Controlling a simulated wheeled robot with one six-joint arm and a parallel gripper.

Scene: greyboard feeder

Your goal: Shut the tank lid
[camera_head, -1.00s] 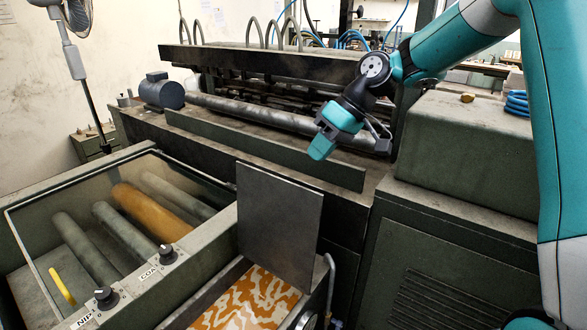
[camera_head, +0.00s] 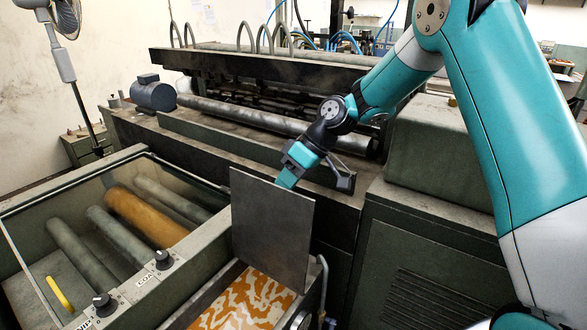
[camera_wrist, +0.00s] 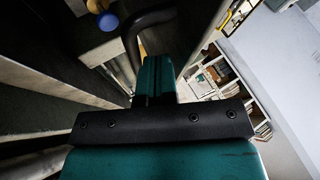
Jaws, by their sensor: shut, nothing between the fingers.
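The tank lid (camera_head: 272,232) is a flat dark grey plate. It stands raised, nearly upright, at the back of the tank (camera_head: 312,296). Liquid with an orange and white marbled pattern (camera_head: 250,300) shows in the open tank below it. My gripper (camera_head: 287,180) is on the far side of the lid, at its top edge, pointing down and left. The tips end at the lid's edge line, and I cannot tell whether they touch it. In the wrist view the teal fingers (camera_wrist: 155,80) are together with nothing between them.
A glass-topped roller box (camera_head: 110,225) with control knobs (camera_head: 163,258) stands left of the tank. Behind the lid are a long roller (camera_head: 265,122) and a motor (camera_head: 153,94). A green machine cabinet (camera_head: 430,250) stands at the right. A bent pipe (camera_head: 323,275) rises beside the tank.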

